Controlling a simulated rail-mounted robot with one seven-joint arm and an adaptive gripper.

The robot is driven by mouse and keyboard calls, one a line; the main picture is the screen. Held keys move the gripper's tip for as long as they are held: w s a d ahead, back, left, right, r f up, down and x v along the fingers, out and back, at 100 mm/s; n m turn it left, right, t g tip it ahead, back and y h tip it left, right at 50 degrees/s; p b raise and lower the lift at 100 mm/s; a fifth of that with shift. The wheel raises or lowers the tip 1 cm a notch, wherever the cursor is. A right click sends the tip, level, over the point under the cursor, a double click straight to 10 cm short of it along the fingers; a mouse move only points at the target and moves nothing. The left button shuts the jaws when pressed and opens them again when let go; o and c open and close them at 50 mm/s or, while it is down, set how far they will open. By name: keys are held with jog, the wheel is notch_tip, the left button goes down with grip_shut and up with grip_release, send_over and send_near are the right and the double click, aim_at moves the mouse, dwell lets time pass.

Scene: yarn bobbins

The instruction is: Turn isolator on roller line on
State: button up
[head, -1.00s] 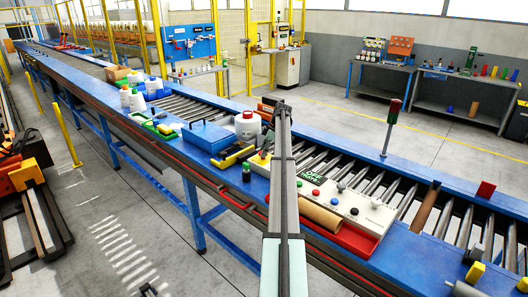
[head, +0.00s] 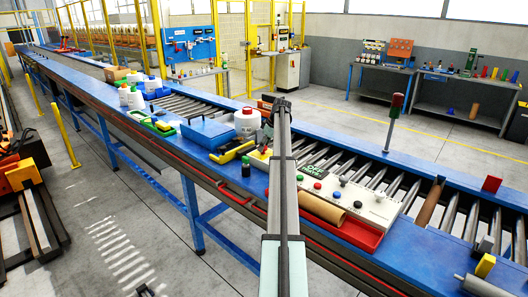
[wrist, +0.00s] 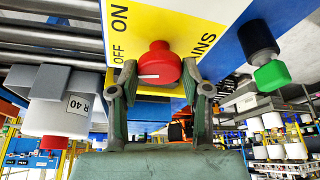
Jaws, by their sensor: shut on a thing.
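The isolator is a yellow plate (wrist: 190,18) marked ON, OFF and MAINS, with a red knob (wrist: 158,62) on it. My gripper (wrist: 160,73) is around the knob in the wrist view, its two green-grey fingers shut on its sides. A short white line on the knob lies nearly level, pointing left, below the OFF label. In the head view a corner of the yellow plate (head: 259,157) shows beside my arm on the roller line (head: 330,165); my arm hides the knob there.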

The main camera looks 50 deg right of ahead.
jog(key=m+h+b, duration=0.1)
jog(key=m, duration=0.1)
jog(key=m+b, duration=0.1)
jog(key=m, duration=0.1)
jog(key=m+h+b, duration=0.1)
jog(key=m, duration=0.1)
jog(key=shift+a+f+h+b, duration=0.2)
jog(key=shift+a+h+b, duration=0.1)
jog(key=shift+b, duration=0.1)
jog(key=m+h+b, duration=0.1)
jog(key=m, duration=0.2)
jog(key=m+g, duration=0.1)
jog(key=m, duration=0.2)
jog(key=shift+w+r+g+h+b, duration=0.1)
jog(key=shift+g+h+b, duration=0.2)
jog(key=shift+h+b, duration=0.1)
jog(key=shift+m, duration=0.3)
jog(key=o, duration=1.1)
jog(key=shift+d, duration=0.1)
jog(key=shift+r, duration=0.1)
jog(key=v, duration=1.2)
